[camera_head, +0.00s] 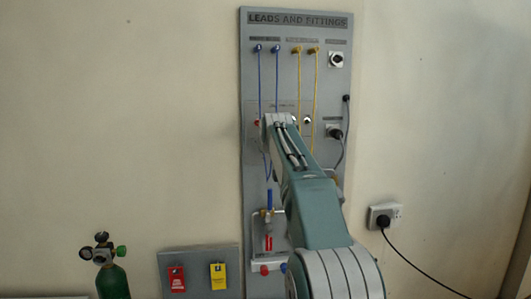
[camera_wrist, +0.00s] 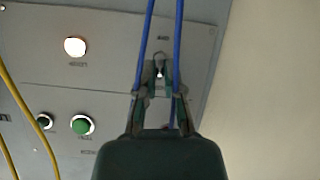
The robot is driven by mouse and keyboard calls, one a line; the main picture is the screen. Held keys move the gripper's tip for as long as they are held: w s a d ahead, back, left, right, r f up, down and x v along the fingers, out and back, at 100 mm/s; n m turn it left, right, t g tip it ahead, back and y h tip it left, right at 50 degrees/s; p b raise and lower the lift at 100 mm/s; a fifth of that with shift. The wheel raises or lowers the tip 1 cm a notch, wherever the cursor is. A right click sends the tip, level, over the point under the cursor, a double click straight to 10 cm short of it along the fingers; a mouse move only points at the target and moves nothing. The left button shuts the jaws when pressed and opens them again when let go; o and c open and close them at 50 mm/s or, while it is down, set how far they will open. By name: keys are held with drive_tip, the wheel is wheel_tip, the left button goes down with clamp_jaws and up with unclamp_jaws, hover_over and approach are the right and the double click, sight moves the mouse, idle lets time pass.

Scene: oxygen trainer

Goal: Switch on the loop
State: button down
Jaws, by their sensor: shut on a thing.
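The grey "LEADS AND FITTINGS" board (camera_head: 296,34) is fixed upright on the wall. In the wrist view my gripper (camera_wrist: 160,78) is at the board face with its fingertips close together on a small pale, lever-like part (camera_wrist: 160,60), which looks like a toggle switch. The fingers largely hide it, so its position cannot be told. In the wrist view a pale round lamp or button (camera_wrist: 75,46) looks bright, and a green button (camera_wrist: 82,125) sits nearby. In the head view my arm covers the middle of the board and hides my fingertips.
Two blue leads (camera_head: 276,75) hang near my gripper and cross close to its fingers in the wrist view. Two yellow leads (camera_head: 315,80) hang beside them. A black plug (camera_head: 334,132) with a cable sits right of my arm.

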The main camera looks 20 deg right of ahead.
drive_tip(key=shift+w+r, duration=0.1)
idle(0.3)
drive_tip(key=c, duration=0.8)
unclamp_jaws()
drive_tip(key=shift+w, duration=0.1)
drive_tip(key=v, duration=1.2)
